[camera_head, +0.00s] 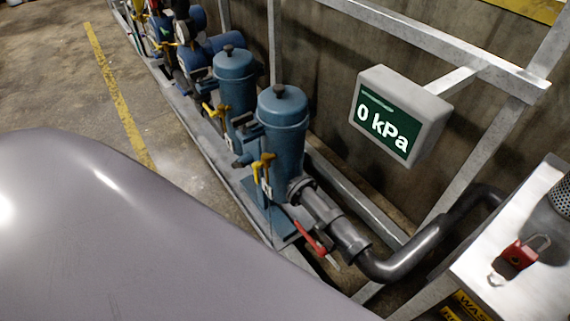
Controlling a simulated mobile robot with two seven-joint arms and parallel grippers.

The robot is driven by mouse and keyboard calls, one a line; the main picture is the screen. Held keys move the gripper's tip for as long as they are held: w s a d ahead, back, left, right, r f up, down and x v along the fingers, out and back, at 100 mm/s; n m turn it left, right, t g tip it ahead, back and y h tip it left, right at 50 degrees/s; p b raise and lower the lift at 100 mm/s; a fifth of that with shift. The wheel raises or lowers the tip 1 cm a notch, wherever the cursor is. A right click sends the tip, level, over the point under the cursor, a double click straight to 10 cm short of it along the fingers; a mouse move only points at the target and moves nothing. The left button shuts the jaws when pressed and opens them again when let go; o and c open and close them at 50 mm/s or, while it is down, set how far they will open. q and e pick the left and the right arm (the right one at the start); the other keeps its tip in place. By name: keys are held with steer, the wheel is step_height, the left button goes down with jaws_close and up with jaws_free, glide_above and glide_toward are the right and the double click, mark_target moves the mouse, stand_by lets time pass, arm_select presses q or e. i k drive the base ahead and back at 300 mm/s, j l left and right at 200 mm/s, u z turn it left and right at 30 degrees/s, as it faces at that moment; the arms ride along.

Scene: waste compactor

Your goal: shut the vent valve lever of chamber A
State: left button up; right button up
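Two blue cylindrical chambers stand upright on a metal frame: the nearer one (281,135) and the farther one (235,82). A red lever (311,240) sits low by the pipe joint at the nearer chamber's base, slanting down to the right. A yellow lever (262,166) with a white tag is on the nearer chamber's front. Another yellow lever (214,111) is on the farther one. I cannot read which lever belongs to chamber A, nor tell if any is open or shut. Neither of my grippers is in view.
A display (389,122) reads "0 kPa". A dark pipe (405,255) runs right from the red lever. A red padlock (519,254) lies on a white surface at right. A large smooth grey surface hides the lower left. Floor with a yellow line (112,80) is clear.

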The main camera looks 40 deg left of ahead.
mark_target(255, 165)
steer(key=u, duration=1.3)
steer(key=i+j+u, duration=0.2)
steer(key=i, duration=0.15)
steer(key=i+j+u, duration=0.15)
steer(key=i, duration=0.15)
